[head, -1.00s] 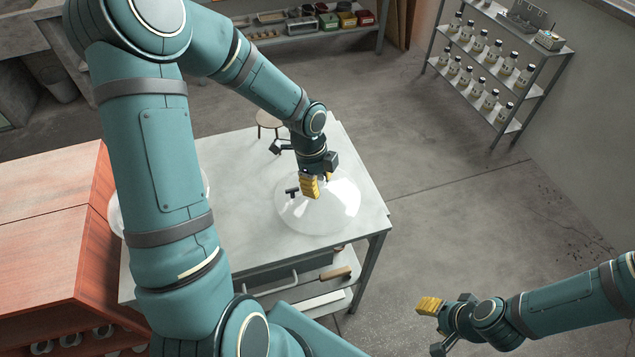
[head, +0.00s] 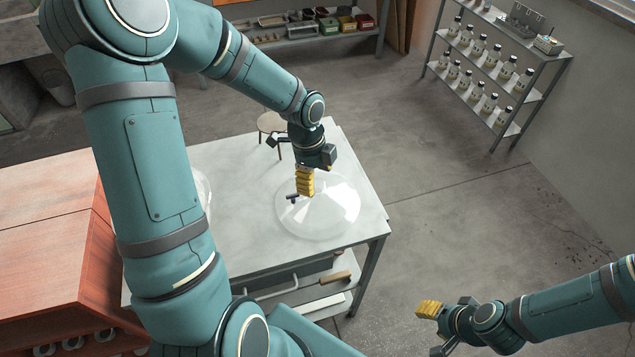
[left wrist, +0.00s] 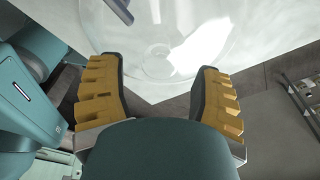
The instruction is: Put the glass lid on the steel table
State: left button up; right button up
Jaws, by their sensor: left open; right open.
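The glass lid (head: 335,212) is a clear dome lying on the steel table (head: 232,168), toward its right end. A small dark handle (head: 292,198) shows at the lid's left part in the head view. My left gripper (head: 305,190) is above the lid's upper left part, open, with nothing between its yellow fingers. In the left wrist view the lid (left wrist: 150,45) shows beyond the two spread fingertips (left wrist: 158,80), with a dark bar-like handle at the top. My right gripper (head: 433,330) is open and empty, away from the table at the lower right.
Another clear round thing (head: 203,190) is partly hidden behind my left arm on the table's left. A wooden cabinet (head: 50,215) adjoins the table at left. A stool (head: 271,123) stands behind it. A bottle rack (head: 490,75) stands far right. The floor between is clear.

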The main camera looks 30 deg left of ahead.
pick_arm(q)
notch_tip(320, 180, up, 8)
jog(key=a+p, duration=0.1)
jog(key=shift+a+p, duration=0.15)
jog(key=shift+p, duration=0.25)
pick_arm(e)
notch_tip(320, 180, up, 2)
jog(key=shift+s+r, duration=0.15)
jog(key=shift+r, duration=0.05)
